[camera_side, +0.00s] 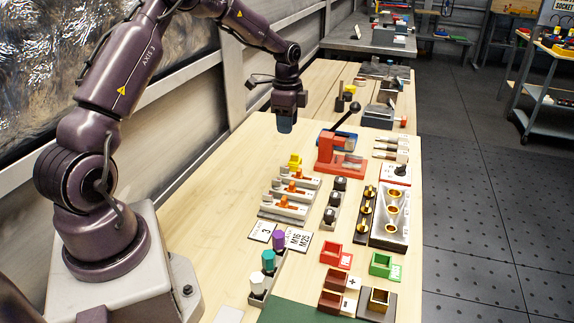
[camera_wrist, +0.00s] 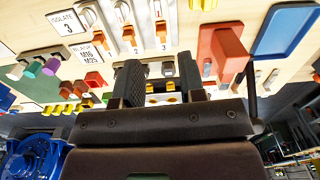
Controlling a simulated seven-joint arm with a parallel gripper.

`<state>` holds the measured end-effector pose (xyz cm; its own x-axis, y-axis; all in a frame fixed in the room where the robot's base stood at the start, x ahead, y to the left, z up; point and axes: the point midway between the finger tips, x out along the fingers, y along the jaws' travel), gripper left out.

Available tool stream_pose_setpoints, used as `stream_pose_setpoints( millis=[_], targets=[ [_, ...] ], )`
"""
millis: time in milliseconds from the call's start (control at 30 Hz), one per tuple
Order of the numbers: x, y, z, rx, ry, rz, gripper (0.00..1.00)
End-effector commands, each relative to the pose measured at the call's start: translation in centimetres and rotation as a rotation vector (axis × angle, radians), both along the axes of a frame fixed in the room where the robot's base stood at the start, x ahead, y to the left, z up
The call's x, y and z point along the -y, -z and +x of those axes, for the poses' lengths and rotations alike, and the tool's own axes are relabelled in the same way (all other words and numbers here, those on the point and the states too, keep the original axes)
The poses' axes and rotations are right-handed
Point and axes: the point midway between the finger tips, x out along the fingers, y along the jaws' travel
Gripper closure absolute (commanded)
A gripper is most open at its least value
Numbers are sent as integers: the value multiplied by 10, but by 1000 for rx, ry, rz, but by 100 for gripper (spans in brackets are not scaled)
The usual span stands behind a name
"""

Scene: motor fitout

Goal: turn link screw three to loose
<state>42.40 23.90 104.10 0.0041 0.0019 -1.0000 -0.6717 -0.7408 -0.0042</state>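My gripper (camera_side: 285,126) hangs above the bench, left of the red lever press, apart from everything. In the wrist view its two dark fingers (camera_wrist: 160,82) stand apart with nothing held between them. A dark strip with brass-topped screws (camera_side: 366,208) lies right of the black knobs (camera_side: 335,200) in the side view. I cannot read numbers on these screws, so I cannot tell which is link screw three or how it is turned. In the wrist view brass pieces (camera_wrist: 170,86) show small between the fingers, partly hidden by the fingers and gripper body.
Orange-handled levers (camera_side: 291,189) stand on rails left of the knobs. The red press (camera_side: 340,155) with its raised black handle stands behind. A metal block with brass cups (camera_side: 391,226) lies to the right. Small bins (camera_side: 336,256) and coloured pegs (camera_side: 268,262) stand nearer.

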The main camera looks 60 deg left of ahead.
Motion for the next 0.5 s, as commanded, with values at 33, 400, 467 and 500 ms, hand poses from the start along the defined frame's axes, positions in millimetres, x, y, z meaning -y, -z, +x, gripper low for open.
stream_pose_setpoints(
  millis=[33,400,467,500],
  targets=[
    [1,1,-1,-4,27,-2,63],
    [2,51,-2,-8,51,-4,63],
    [2,65,-2,-8,51,-4,63],
    [2,73,-2,-8,50,-4,63]
  ],
)
